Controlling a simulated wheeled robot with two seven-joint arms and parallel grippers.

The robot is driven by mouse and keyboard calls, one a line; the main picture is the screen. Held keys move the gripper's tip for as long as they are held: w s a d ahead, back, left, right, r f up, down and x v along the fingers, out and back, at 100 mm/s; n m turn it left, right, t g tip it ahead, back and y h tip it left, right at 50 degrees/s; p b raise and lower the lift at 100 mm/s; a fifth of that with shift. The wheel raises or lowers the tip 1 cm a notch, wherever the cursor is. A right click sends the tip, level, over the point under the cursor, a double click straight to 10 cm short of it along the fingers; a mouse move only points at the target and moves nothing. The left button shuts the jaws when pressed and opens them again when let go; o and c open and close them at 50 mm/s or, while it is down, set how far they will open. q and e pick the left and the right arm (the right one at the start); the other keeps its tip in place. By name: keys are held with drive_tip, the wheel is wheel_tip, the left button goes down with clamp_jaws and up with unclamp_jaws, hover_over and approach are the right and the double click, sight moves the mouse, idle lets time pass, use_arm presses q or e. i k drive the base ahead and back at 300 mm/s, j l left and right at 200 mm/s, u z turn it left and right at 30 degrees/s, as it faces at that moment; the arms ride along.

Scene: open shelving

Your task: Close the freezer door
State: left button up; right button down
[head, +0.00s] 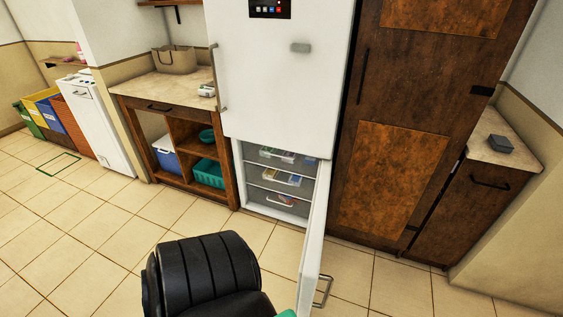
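The white fridge-freezer (280,85) stands in the middle, with its large upper door shut. Its lower freezer compartment (279,180) is open and shows several clear drawers with packages in them. The freezer door (314,250) is hinged on the right side and swung wide out towards me, seen nearly edge-on. Its metal handle (323,291) is on the outer face, to the right. The lower end of the door is cut off by the picture's bottom edge. Neither of my grippers is in view.
A black ribbed shape (205,270) at the bottom centre stands left of the door; I cannot tell what it is. A wooden shelf unit (145,105) is left of the fridge, a tall brown cabinet (400,130) right. Tiled floor (90,225) is clear at left.

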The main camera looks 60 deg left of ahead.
sight(308, 273)
drive_tip(key=i+l+u, duration=0.1)
drive_tip(key=u, duration=0.35)
drive_tip(key=i+l+u, duration=0.2)
drive_tip(key=u, duration=0.3)
drive_tip(key=i+l+u, duration=0.2)
drive_tip(key=u, duration=0.25)
drive_tip(key=i+l+u, duration=0.1)
drive_tip(key=l+u, duration=0.25)
drive_tip(key=u, duration=0.15)
drive_tip(key=l+u, duration=0.3)
drive_tip(key=u, duration=0.15)
drive_tip(key=i, duration=0.05)
